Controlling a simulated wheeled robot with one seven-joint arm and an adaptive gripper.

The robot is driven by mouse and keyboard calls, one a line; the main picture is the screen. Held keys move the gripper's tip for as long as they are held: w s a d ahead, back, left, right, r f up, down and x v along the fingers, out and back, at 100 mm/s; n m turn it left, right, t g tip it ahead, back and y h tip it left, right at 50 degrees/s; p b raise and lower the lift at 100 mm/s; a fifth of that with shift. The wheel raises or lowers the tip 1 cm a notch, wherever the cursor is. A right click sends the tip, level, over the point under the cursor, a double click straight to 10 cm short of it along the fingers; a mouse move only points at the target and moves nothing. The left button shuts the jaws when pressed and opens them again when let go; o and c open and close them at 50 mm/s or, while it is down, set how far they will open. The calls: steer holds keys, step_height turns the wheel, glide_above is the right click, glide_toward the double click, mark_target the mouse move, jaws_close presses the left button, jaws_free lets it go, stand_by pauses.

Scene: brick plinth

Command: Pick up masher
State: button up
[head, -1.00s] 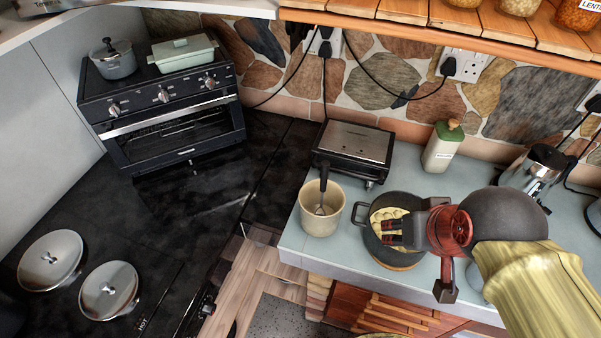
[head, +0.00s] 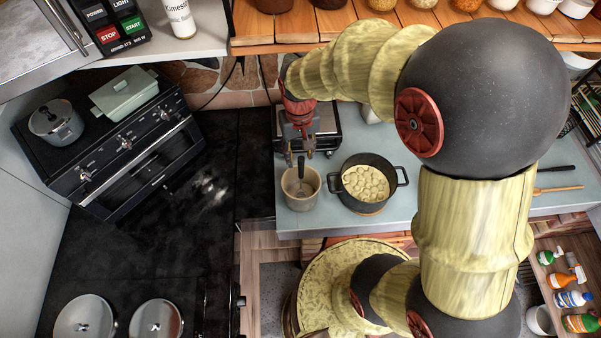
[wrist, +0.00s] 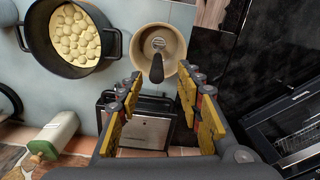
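The masher (head: 301,168) stands in a beige crock (head: 288,193) on the counter, its dark handle pointing up. In the wrist view the masher's handle (wrist: 157,67) points towards me from the crock (wrist: 176,37), and its metal head is partly visible inside. My gripper (head: 300,150) is above the crock, at the handle's upper end. In the wrist view my gripper (wrist: 160,84) is open, with the handle's end near the gap between the fingertips. I see no finger touching the handle.
A black pot (head: 369,204) with pale round pieces stands right of the crock. A dark grill press (head: 327,128) sits behind my gripper. The black stove top (head: 190,190) is to the left.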

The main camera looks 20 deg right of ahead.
mark_target(301, 166)
steer(key=f, duration=0.7)
steer(key=shift+d+f+p, duration=0.1)
steer(key=shift+d+p, duration=0.15)
steer(key=shift+p, duration=0.15)
steer(key=shift+c, duration=0.4)
steer(key=c, duration=0.7)
jaws_close()
